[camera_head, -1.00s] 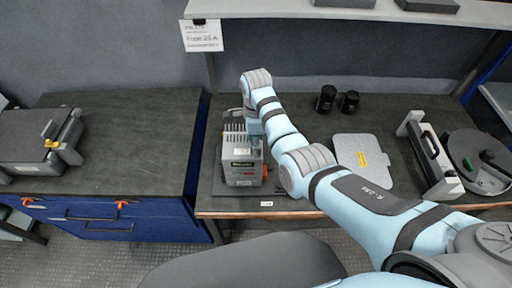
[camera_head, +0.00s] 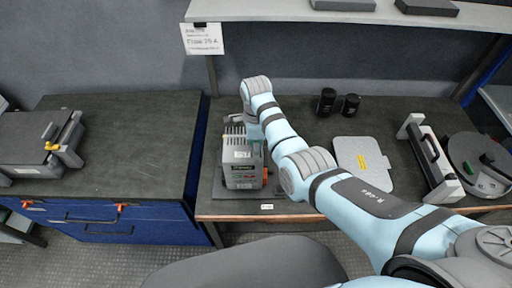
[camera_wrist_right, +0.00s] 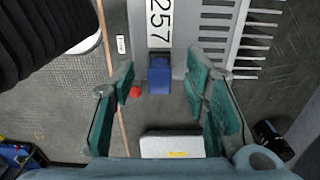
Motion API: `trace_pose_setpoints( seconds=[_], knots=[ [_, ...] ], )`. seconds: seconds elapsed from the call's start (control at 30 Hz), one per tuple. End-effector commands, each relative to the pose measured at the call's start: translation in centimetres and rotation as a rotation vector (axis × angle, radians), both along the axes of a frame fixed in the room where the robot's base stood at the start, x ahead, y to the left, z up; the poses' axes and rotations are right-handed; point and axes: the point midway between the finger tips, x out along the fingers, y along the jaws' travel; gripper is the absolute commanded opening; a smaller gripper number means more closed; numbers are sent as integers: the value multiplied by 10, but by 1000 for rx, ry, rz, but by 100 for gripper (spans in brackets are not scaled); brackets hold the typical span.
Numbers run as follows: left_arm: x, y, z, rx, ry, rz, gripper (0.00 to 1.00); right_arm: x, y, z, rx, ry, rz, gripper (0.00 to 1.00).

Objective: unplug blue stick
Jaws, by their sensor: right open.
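The blue stick (camera_wrist_right: 159,75) shows in the right wrist view as a short blue block at the end of a strip marked 257. It belongs to the grey ribbed device (camera_head: 243,172) on the bench. My right gripper (camera_wrist_right: 160,80) is open, with its green fingers on either side of the blue stick and visible gaps to both. In the head view my right arm reaches over the device, and the wrist hides the stick and most of the gripper. My left gripper is not in view.
A light plate with a yellow label (camera_head: 363,165) lies right of the device. Two black cylinders (camera_head: 327,101) stand at the back. A handled case (camera_head: 430,160) and a round dark device (camera_head: 480,160) are at the right. A shelf (camera_head: 350,12) hangs above.

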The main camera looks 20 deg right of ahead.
Motion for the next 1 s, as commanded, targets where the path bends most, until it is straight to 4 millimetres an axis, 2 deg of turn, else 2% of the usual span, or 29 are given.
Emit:
trace_pose_setpoints(
  seconds=[1.0],
  knots=[
    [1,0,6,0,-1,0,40,0,0,0,0,0,0,42]
  ],
)
